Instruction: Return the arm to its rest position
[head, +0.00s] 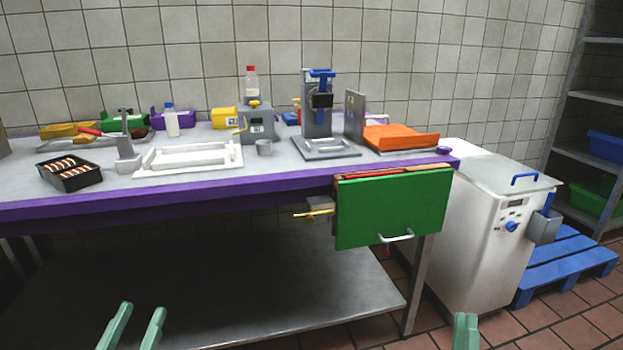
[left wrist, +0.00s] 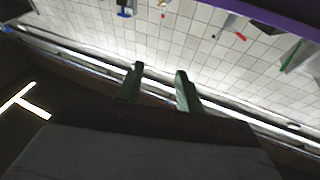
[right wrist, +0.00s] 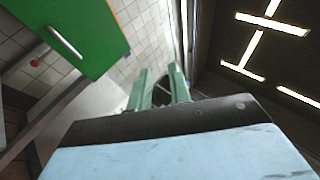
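My left gripper (head: 135,328) shows at the bottom left of the head view, low in front of the workbench. Its two green fingers are apart with nothing between them, as the left wrist view (left wrist: 158,88) also shows. My right gripper shows only as one green fingertip (head: 465,331) at the bottom of the head view. In the right wrist view (right wrist: 158,88) its two fingers are apart and empty. Neither gripper touches anything.
The workbench, with a purple front edge (head: 180,200), holds a white tray (head: 190,158), a black tray (head: 70,175) and a grey press (head: 318,115). A green panel with a handle (head: 390,210) hangs at its front right. A white machine (head: 480,235) and blue pallet (head: 570,265) stand right.

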